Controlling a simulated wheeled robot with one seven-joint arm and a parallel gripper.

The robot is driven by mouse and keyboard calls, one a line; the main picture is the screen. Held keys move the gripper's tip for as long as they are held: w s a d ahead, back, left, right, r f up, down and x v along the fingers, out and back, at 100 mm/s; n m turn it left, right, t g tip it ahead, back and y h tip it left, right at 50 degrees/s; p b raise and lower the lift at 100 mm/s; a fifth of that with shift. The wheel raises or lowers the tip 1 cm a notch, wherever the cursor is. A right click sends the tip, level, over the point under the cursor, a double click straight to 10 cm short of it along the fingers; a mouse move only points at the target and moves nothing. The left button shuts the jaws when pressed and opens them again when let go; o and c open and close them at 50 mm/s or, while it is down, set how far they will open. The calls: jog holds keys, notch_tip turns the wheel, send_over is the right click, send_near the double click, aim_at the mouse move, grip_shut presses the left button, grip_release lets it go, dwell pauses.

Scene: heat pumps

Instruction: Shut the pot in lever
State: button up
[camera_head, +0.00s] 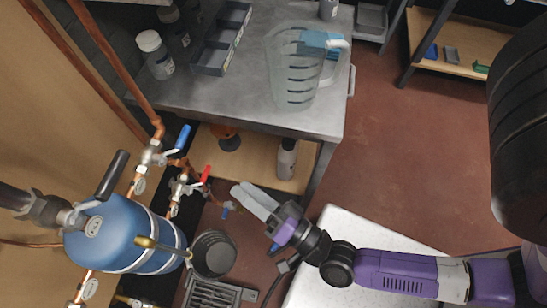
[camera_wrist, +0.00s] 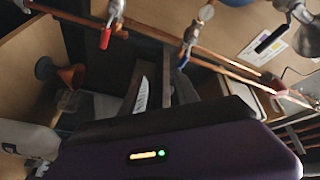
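The blue pot (camera_head: 105,232) stands at lower left, with a black-handled lever (camera_head: 112,175) on the valve at its top and a brass lever (camera_head: 150,243) on its side. A blue lever (camera_head: 183,137) and a red lever (camera_head: 206,174) sit on copper pipework beside it. No label shows which is the pot in lever. The red lever (camera_wrist: 106,38), blue lever (camera_wrist: 183,60) and a black lever (camera_wrist: 270,40) also show in the wrist view. My gripper (camera_head: 254,200) is right of the red lever, touching none of them. Its pale fingers lie close together, holding nothing visible.
A metal workbench (camera_head: 220,105) at top carries a clear jug (camera_head: 293,85), a white tub (camera_head: 153,52) and a grey tray (camera_head: 210,58). Its lower wooden shelf holds a bottle (camera_head: 287,160). A dark bucket (camera_head: 213,254) stands near the pot.

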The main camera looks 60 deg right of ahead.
jog(key=s+r+n+g+y+p, duration=0.1)
jog(key=s+r+n+y, duration=0.2)
jog(key=s+r+n, duration=0.3)
jog(key=shift+s+r+n+p, duration=0.15)
jog(key=shift+r+n+p, duration=0.15)
jog(key=shift+n, duration=0.4)
